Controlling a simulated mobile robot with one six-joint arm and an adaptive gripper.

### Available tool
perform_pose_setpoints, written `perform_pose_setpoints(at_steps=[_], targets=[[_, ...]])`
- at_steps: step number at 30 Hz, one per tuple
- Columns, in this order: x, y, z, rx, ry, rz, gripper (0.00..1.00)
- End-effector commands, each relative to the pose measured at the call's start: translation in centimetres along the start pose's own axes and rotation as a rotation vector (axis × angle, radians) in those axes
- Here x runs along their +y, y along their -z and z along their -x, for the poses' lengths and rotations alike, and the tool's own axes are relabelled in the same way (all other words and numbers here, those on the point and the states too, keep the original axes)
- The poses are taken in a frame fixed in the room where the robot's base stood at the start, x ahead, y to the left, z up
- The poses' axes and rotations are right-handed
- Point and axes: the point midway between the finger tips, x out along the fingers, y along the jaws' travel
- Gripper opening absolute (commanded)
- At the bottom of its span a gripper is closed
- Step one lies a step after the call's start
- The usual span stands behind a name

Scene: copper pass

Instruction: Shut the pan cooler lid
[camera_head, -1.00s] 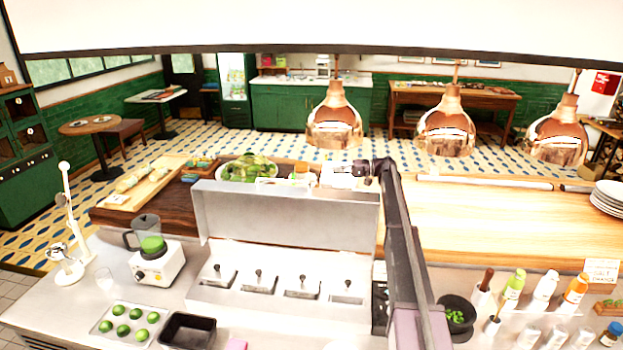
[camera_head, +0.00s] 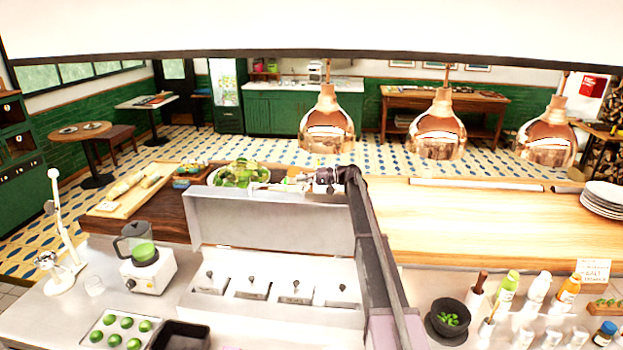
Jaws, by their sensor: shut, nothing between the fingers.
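The pan cooler (camera_head: 270,306) is a pale steel counter unit with several lidded pans in its top. Its lid (camera_head: 272,222) is a wide grey panel standing up at the back edge, open. My arm passes along the right end of the cooler and reaches beyond the lid. My gripper (camera_head: 292,185) is at the lid's far side, near its top edge and right half. It is shut and holds nothing. Its fingers are small and partly lost among things behind the lid, so I cannot tell whether they touch it.
A blender (camera_head: 147,262) and a tray of limes (camera_head: 92,333) stand left of the cooler. A mortar (camera_head: 433,325) and several bottles stand to the right. Copper lamps (camera_head: 327,128) hang over the wooden pass (camera_head: 480,218), which has free room at right.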

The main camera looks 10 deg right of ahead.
Motion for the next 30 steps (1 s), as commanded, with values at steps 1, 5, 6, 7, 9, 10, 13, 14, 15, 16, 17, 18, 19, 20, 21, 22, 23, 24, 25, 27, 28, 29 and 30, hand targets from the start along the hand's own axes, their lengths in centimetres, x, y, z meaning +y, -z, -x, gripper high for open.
perform_pose_setpoints(at_steps=[1, 5, 6, 7, 9, 10, 13, 14, 15, 16, 17, 18, 19, 20, 21, 22, 23, 24, 25, 27, 28, 29, 30], targets=[[0.1, -1.1, -0.2, 0.0, 0.0, 0.0, 0.0], [0.0, -2.2, -0.5, 0.0, 0.0, 0.0, 0.0], [0.0, -2.4, -0.6, 0.0, 0.0, 0.0, 0.0], [0.0, -2.6, -0.6, 0.0, 0.0, 0.0, 0.0], [0.0, -2.8, -0.7, 0.0, 0.0, 0.0, 0.0], [0.0, -2.8, -0.7, -0.001, 0.0, 0.0, 0.0], [0.0, -2.9, -0.7, -0.001, 0.0, 0.0, 0.0], [0.0, -2.9, -0.7, -0.001, 0.0, 0.0, 0.0], [0.0, -2.9, -0.8, -0.001, 0.0, 0.0, 0.0], [0.0, -2.9, -0.8, -0.001, 0.0, 0.0, 0.0], [0.0, -2.9, -0.8, -0.001, 0.0, 0.0, 0.0], [0.0, -2.9, -0.8, -0.001, 0.0, 0.0, 0.0], [0.0, -2.9, -0.8, -0.001, 0.0, 0.0, 0.0], [0.0, -2.9, -0.8, -0.002, 0.0, 0.0, 0.0], [0.0, -2.8, -0.3, -0.004, 0.001, 0.0, 0.0], [0.0, -2.9, -0.6, -0.005, 0.001, 0.0, 0.0], [0.0, -2.9, -0.8, -0.005, 0.0, 0.001, 0.0], [0.0, -3.0, -1.0, -0.006, 0.0, 0.002, 0.0], [0.0, -3.0, -1.2, -0.007, 0.0, 0.003, 0.0], [-0.1, -3.2, -1.5, -0.009, 0.0, 0.006, 0.0], [-0.1, -3.3, -1.7, -0.01, -0.001, 0.008, 0.0], [-0.1, -3.5, -1.8, -0.011, -0.001, 0.011, 0.0], [-0.1, -3.6, -2.1, -0.013, -0.002, 0.016, 0.0]])
